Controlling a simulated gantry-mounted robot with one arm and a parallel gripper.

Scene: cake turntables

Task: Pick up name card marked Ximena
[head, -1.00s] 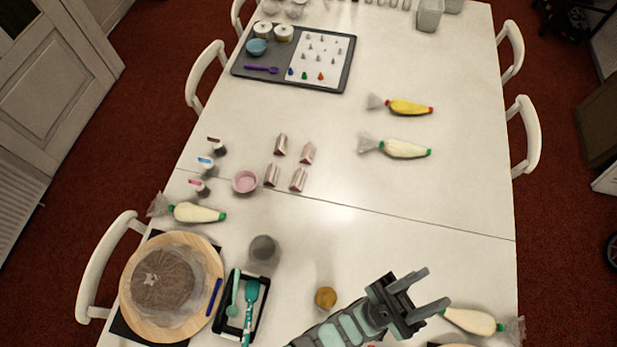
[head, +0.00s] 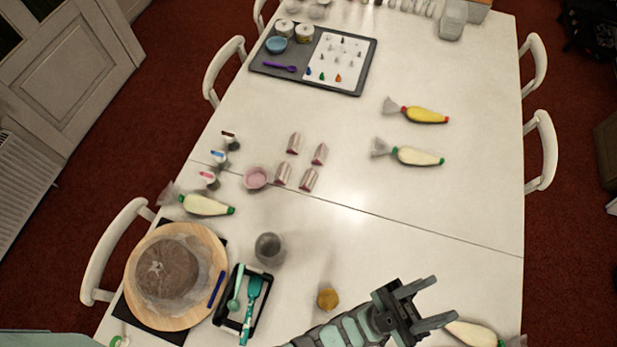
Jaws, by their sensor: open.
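Several small pink-and-white tent-shaped pieces stand in a loose group left of the table's middle: one at the upper left (head: 293,143), one at the upper right (head: 319,154), one at the lower left (head: 282,174) and one at the lower right (head: 309,180). They look like folded name cards, but no writing is legible, so I cannot tell which is marked Ximena. My gripper (head: 445,298) is open and empty over the near right part of the table, well apart from the cards. Its fingers point right.
A pink bowl (head: 256,177) stands just left of the cards. Nearby are small jars (head: 219,157), a grey cup (head: 269,248), a gold-topped jar (head: 328,298) and a black tray (head: 264,318) with utensils. A cake sits on a wooden turntable (head: 207,240).

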